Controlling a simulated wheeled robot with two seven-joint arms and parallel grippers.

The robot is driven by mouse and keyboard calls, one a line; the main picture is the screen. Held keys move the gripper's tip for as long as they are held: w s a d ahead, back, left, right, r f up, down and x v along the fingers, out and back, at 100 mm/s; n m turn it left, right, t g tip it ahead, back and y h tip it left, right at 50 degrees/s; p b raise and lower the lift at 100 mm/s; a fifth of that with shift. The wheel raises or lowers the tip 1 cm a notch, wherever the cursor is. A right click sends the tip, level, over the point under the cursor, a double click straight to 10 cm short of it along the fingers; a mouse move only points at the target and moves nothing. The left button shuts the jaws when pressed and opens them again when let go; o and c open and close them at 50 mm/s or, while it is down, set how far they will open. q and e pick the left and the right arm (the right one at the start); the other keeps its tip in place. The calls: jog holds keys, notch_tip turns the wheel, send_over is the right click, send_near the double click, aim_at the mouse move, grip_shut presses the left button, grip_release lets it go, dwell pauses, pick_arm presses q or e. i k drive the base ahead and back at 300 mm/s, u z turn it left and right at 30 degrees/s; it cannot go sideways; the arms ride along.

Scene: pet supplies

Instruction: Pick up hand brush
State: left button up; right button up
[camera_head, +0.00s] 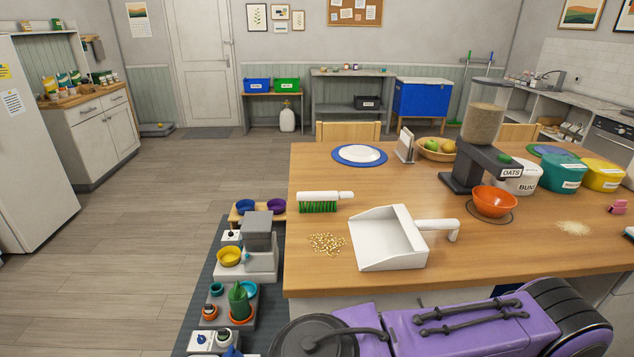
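The hand brush (322,196) lies on the left part of the wooden table (470,245), near its left edge. It has a white back and handle, with green bristles facing down toward the front. Its handle points right. A white dustpan (388,243) lies in front of it to the right, apart from it, with its handle pointing right. A pile of yellowish crumbs (326,244) lies in front of the brush and left of the dustpan. Neither of my grippers shows in the head view.
An orange bowl (494,202) stands under a grain dispenser (486,124) on the table's right side. A blue placemat with a white plate (360,154) lies behind the brush. Pet bowls and feeders (259,245) stand on a floor mat left of the table. Open floor lies further left.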

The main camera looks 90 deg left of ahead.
aim_at(328, 196)
jog(key=k, duration=0.2)
jog(key=u, duration=1.2)
